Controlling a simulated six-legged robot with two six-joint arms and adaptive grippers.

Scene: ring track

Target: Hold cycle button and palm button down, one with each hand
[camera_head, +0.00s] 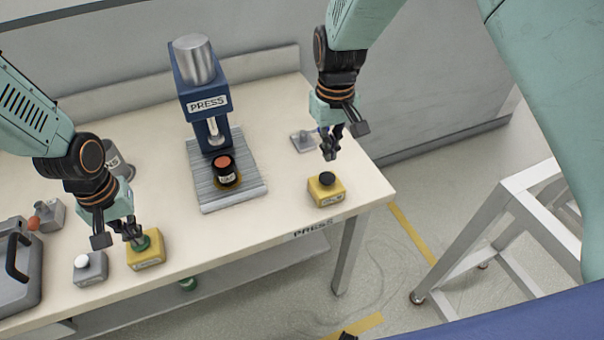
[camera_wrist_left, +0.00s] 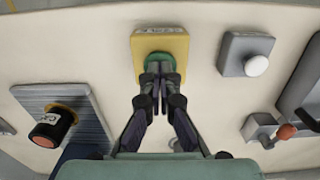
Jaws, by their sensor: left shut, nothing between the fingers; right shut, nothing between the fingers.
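A yellow box (camera_head: 146,258) with a green button (camera_head: 143,243) stands near the table's front edge at left. In the left wrist view the green button (camera_wrist_left: 158,62) is partly hidden behind my left fingertips, and the box's label is too small to read surely. My left gripper (camera_head: 139,240) is shut and empty, its tips at the green button; I cannot tell whether it is pressed in. A second yellow box (camera_head: 326,194) with a black button (camera_head: 327,178) stands near the right front corner. My right gripper (camera_head: 331,150) is shut and empty, above and apart from the black button.
A blue press (camera_head: 190,90) stands at the middle back, with a dark cylinder with a red top (camera_head: 224,168) on its ridged plate (camera_head: 240,198). A grey box with a white button (camera_head: 90,268) sits left of the green one. A white frame (camera_head: 505,215) stands right.

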